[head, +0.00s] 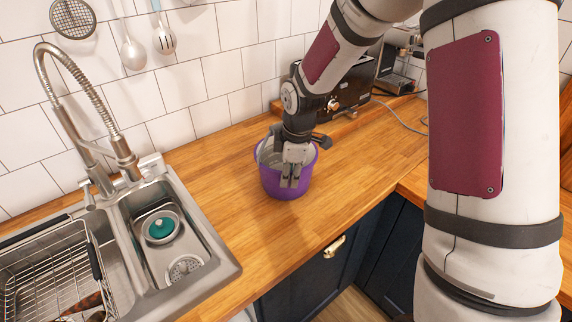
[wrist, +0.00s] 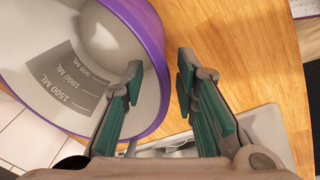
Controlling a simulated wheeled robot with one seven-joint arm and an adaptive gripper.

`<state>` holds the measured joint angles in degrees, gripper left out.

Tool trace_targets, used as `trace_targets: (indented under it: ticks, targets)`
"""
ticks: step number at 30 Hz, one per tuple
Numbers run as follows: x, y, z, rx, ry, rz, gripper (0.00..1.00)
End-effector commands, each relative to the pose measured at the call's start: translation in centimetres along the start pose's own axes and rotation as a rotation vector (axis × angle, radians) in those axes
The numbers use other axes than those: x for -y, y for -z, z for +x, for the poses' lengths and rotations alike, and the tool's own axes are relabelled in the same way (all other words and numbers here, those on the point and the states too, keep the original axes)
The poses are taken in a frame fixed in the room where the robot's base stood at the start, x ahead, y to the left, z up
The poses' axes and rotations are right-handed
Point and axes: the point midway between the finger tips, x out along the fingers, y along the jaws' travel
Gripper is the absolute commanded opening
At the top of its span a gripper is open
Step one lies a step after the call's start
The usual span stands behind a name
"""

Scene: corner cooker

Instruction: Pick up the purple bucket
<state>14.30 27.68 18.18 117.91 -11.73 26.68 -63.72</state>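The purple bucket (head: 270,184) stands upright on the wooden counter, right of the sink. Its pale inside with grey volume markings shows in the wrist view (wrist: 105,35), with its purple rim curving down between my fingers. My gripper (head: 290,182) points down at the bucket's near rim. In the wrist view my gripper (wrist: 158,75) is open. One finger overlaps the bucket's inside and the other is over the counter outside, with visible gaps beside the rim. The gripper and wrist hide part of the bucket in the head view.
A double sink (head: 215,240) with a tall spring faucet (head: 75,95), a dish rack (head: 55,265) and a teal item (head: 160,227) lies to the left. A black toaster (head: 350,92) stands behind by the tiled wall. The counter (head: 345,185) right of the bucket is clear.

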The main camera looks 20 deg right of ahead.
Motion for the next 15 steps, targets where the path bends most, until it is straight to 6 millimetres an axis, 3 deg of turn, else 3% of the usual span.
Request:
trace_targets:
  ticks: [7,15]
  targets:
    - [0.1,0.3,3.4,0.000,0.003,-0.001,0.27]
    - [0.0,0.3,4.2,0.000,0.000,-0.001,0.27]
